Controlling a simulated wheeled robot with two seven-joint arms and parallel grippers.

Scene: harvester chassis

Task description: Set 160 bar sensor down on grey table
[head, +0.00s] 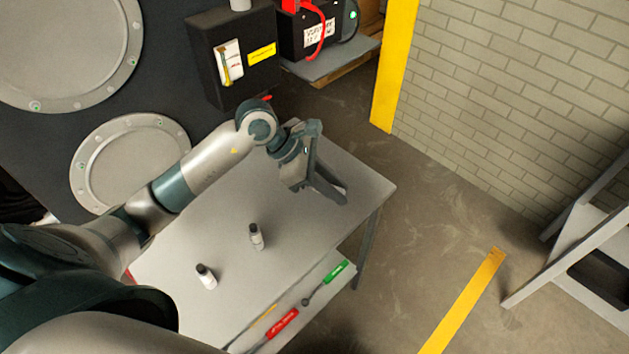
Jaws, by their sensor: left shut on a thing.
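The grey table (225,215) stands in the middle of the head view, its top mostly bare. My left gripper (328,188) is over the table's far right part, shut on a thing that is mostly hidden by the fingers. A small pale bit (344,190) shows beside the fingertips; I cannot tell whether it is the 160 bar sensor. Two small white and dark cylindrical sensors are on the table: one (256,237) near the middle, one (206,277) nearer the front left. Their labels are too small to read. My right gripper is not in view.
A lower shelf holds a green-handled tool (336,272) and a red-handled tool (282,323). The dark chassis wall with round covers (130,160) and a black box (232,55) stand behind the table. A yellow post (395,65) is at the back.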

